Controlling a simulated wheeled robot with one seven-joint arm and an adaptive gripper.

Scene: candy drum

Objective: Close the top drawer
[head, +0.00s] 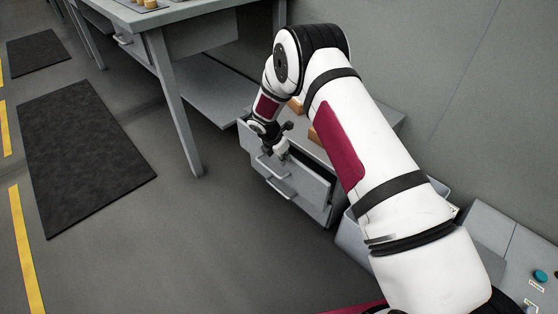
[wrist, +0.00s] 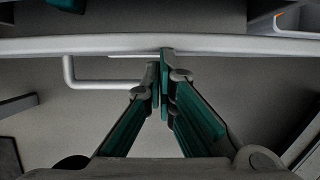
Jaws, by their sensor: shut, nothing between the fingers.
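The grey drawer cabinet (head: 385,117) stands beside the workbench in the head view. My gripper (head: 284,155) is at the top edge of the drawer front. In the wrist view my gripper (wrist: 164,58) is shut and empty, its tips at the pale drawer rim (wrist: 230,43). I cannot tell whether they touch it. My arm hides part of the cabinet.
A workbench (head: 175,15) with a leg near the cabinet stands at upper left. Light brown blocks (head: 296,104) sit on the cabinet top. A grey bin (head: 350,237) and a button panel (head: 520,262) are at right. Floor left of the cabinet is clear, with dark mats (head: 80,150).

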